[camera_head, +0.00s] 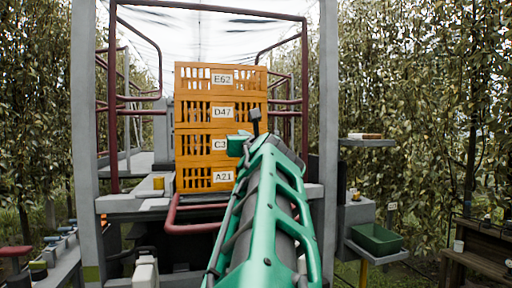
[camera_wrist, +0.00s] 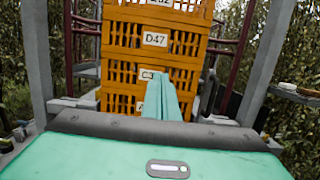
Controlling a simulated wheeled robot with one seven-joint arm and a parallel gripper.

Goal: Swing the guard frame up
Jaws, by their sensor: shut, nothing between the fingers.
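A tall dark red tube frame (camera_head: 207,10) stands upright around the stack of orange crates, its top bar above them. A lower red tube loop (camera_head: 190,229) juts forward below the crates. I cannot tell for sure which of the two is the guard frame. My gripper (camera_wrist: 166,101) is shut and empty, its pale green fingers together, in front of the lower crates in the wrist view. In the head view my green arm reaches up from the bottom and hides the right part of the lower loop.
The orange crates (camera_head: 221,85) carry labels E62, D47 and A21, with one label partly hidden. Grey posts (camera_head: 84,130) flank the platform. A green tray (camera_head: 377,239) and a shelf (camera_head: 367,142) stand at the right. Leafy tree rows line both sides.

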